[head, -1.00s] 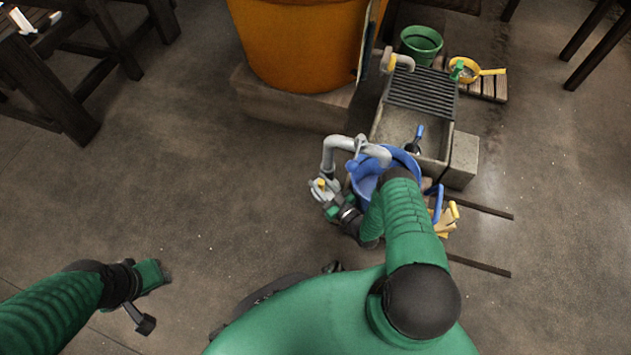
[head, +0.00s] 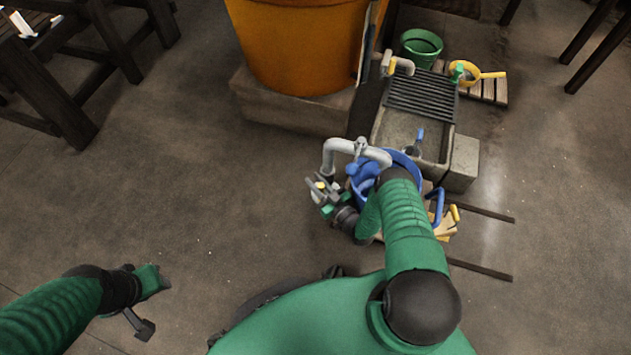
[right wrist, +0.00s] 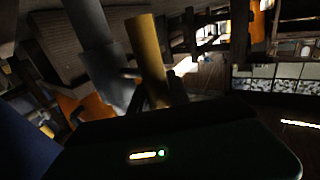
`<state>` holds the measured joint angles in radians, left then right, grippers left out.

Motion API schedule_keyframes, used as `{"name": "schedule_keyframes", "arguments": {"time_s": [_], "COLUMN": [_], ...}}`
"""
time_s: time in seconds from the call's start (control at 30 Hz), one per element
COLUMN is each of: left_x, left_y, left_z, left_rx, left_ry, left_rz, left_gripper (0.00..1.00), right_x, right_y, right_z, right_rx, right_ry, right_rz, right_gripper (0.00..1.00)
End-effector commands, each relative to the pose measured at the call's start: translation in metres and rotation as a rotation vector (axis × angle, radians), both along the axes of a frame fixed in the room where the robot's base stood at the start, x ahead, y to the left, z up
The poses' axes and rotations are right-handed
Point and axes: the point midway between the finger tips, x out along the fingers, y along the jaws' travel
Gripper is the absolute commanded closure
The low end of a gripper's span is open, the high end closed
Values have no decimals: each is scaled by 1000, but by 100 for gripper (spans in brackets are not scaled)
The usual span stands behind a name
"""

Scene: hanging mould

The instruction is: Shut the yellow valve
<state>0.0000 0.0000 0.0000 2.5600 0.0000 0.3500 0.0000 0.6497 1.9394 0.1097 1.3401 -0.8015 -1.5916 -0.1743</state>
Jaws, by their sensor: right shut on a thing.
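The yellow valve (head: 320,185) shows as a small yellow spot beside the downward end of a grey bent pipe (head: 340,145). My right gripper (head: 318,189) is at the valve and shut on it; the fingers hide most of it. In the right wrist view, the yellow handle (right wrist: 148,55) stands upright just beyond the gripper, next to the grey pipe (right wrist: 92,35). How far the valve is turned cannot be told. My left gripper (head: 150,300) is over bare floor at the lower left, away from everything; its jaw opening is unclear.
A blue bucket (head: 411,172) with blue contents stands just right of the pipe. Behind it are a stone sink (head: 394,128) with a black grate and a large orange pot (head: 300,50) on a stone block.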

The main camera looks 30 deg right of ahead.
Motion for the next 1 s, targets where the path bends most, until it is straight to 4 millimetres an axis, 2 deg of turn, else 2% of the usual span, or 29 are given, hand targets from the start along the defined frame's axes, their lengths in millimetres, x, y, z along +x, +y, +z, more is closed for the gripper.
{"name": "schedule_keyframes", "arguments": {"time_s": [0.27, 0.47, 0.7, 1.0], "left_x": [0, 0, 0, 0], "left_y": [0, 0, 0, 0], "left_z": [18, 41, 68, 87], "left_rx": [0, 0, 0, 0], "left_ry": [0, 0, 0, 0], "left_rz": [0, 0, 0, 0], "left_gripper": [64, 64, 64, 64], "right_x": [2, 5, 8, 12], "right_y": [2, 5, 9, 12], "right_z": [2, 0, -8, -22], "right_rx": [-57, -151, -296, -481], "right_ry": [66, 176, 346, 561], "right_rz": [2, 3, 4, 6], "right_gripper": [100, 100, 100, 100]}}
